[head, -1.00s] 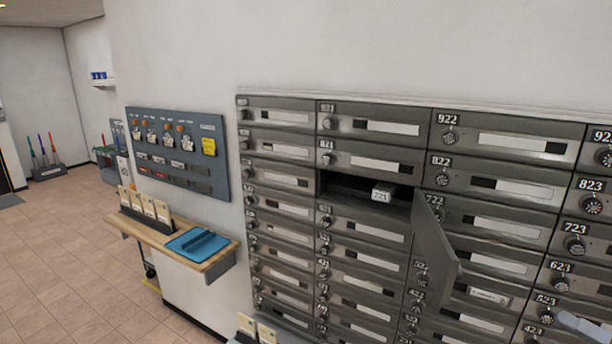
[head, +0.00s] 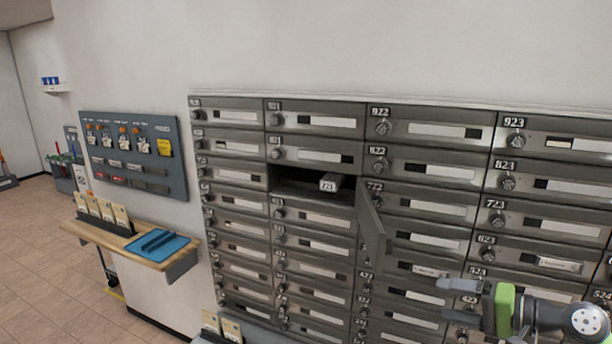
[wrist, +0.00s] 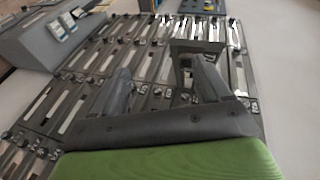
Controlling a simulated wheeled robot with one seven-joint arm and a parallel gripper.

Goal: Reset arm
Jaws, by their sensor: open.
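My gripper (head: 462,300) is at the lower right of the head view, in front of the mailbox wall, with its green wrist section and pale fingers showing. In the wrist view my gripper (wrist: 160,88) has its two dark fingers spread apart with nothing between them. The mailbox wall (head: 330,244) fills the right side of the head view. One compartment, marked 721, stands open with its door (head: 371,225) swung out to the right. A small white labelled item (head: 330,183) lies inside it. My gripper is apart from that door, to its lower right.
A wooden shelf (head: 115,240) holds a blue tray (head: 160,246) and several cards in a rack. A grey key panel (head: 135,155) hangs above it. A grey ledge with cards (head: 230,329) sits low at the mailboxes. Open tiled floor (head: 40,270) lies at the left.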

